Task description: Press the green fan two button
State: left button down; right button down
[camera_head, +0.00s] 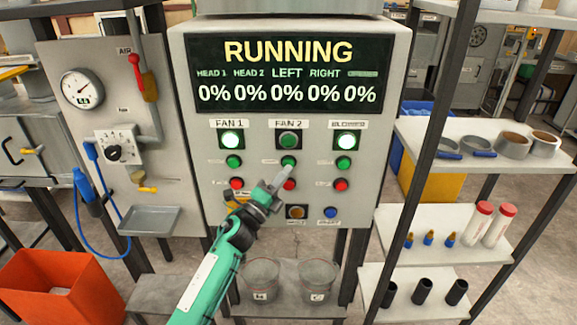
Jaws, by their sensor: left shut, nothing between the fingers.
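The green fan two button (288,161) sits in the middle column of the control panel (200,75), under the FAN 2 label and its unlit indicator lamp (288,140). A red button (289,184) is just below it. My left gripper (287,172) is shut and empty. Its fingertips are at the lower edge of the green fan two button, between it and the red one. I cannot tell whether they touch it. The FAN 1 lamp (231,140) and the blower lamp (347,141) glow bright. My right gripper is not in view.
The panel's screen (285,75) reads RUNNING with 0% values. A gauge and valve board (115,130) stands left, above an orange bin (60,290). Shelves with tape rolls (512,145) and tubes stand right. Two clear buckets (262,278) (318,280) sit below the panel.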

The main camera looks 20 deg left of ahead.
pick_arm(q)
jog(key=shift+w, duration=0.25)
jog(key=shift+w+a, duration=0.2)
jog(key=shift+w, duration=0.25)
dwell(0.6)
dwell(0.4)
jog(key=shift+s+d, duration=0.25)
jog(key=shift+s, duration=0.65)
jog(key=shift+s+d+p, duration=0.15)
jog(key=shift+s+d, duration=0.1)
jog(key=shift+s, duration=0.55)
jog(key=shift+s+d+p, duration=0.1)
jog(key=shift+s+d, duration=0.1)
jog(key=shift+s, duration=0.6)
jog(key=shift+s+d+p, duration=0.15)
jog(key=shift+s+d, duration=0.1)
jog(key=shift+s, duration=0.55)
jog(key=shift+f, duration=0.1)
